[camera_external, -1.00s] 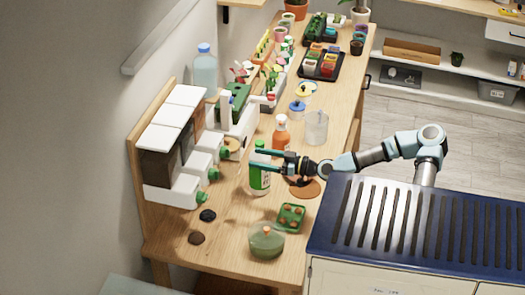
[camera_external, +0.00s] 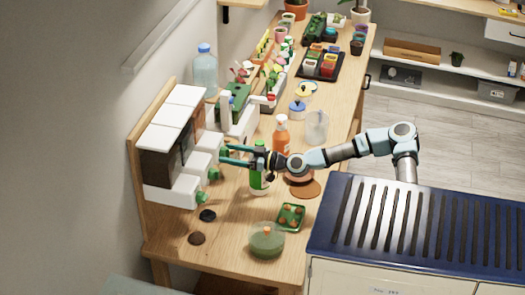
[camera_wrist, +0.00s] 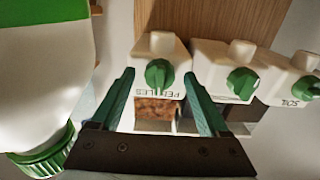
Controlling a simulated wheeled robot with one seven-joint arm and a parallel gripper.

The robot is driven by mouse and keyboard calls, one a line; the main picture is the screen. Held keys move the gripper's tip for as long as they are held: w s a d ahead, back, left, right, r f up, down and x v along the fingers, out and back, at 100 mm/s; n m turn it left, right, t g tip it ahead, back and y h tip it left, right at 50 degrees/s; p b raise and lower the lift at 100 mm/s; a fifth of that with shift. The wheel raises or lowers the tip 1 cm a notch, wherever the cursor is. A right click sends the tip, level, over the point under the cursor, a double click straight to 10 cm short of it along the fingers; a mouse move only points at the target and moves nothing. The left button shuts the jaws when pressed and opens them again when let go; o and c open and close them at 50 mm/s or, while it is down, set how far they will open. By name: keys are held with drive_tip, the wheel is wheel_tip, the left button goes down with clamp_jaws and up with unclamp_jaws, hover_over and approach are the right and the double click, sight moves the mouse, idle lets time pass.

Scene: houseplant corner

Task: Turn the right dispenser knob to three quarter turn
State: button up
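Three white dispensers with green knobs stand in a row. The PEBBLES dispenser (camera_wrist: 160,46) is at the left of the wrist view, where the lettering is upside down. Its green knob (camera_wrist: 159,75) lies ahead, between my open fingertips. Visible gaps separate both fingers from the knob in that view; contact cannot be confirmed. My gripper (camera_wrist: 159,78) is open and empty. In the external view my gripper (camera_external: 224,154) reaches the far end of the dispenser row, and its fingers partly hide the far knob.
The middle knob (camera_wrist: 241,82) and the SOIL dispenser's knob (camera_wrist: 306,88) are to the right in the wrist view. A white bottle with green cap (camera_wrist: 45,155) is close at left. An orange spray bottle (camera_external: 281,137) and a green-labelled bottle (camera_external: 259,181) stand near my arm.

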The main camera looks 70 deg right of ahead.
clamp_jaws()
idle(0.4)
